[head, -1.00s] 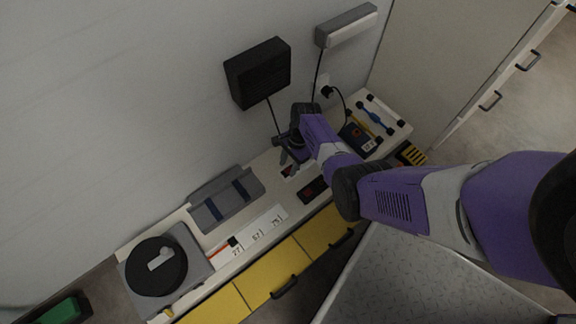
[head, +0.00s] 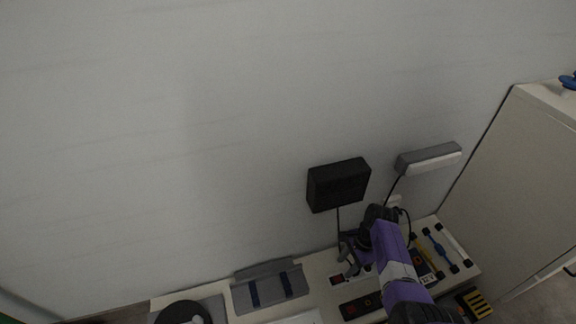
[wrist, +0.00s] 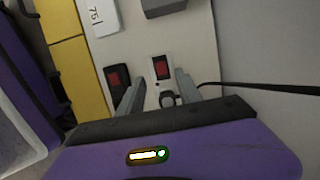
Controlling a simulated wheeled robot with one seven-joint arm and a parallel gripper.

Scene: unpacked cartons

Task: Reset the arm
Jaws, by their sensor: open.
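My arm is purple and grey and reaches over the right part of a pale bench (head: 322,264) by the wall. My gripper (head: 348,258) is low over the bench top, and its two grey fingers also show in the wrist view (wrist: 158,88). The fingers are apart. Between and beyond them is a small white plate with a red switch (wrist: 161,68). A black block with a red part (wrist: 116,76) lies left of it. Nothing is seen held, though the area close to the palm is partly hidden.
A black box (head: 338,184) and a grey-white fixture (head: 428,160) hang on the wall, with cables running down. A grey holder (head: 270,287) and a black round turntable (head: 181,313) stand left. Tools (head: 440,250) lie right. A white cabinet (head: 515,185) stands at the right.

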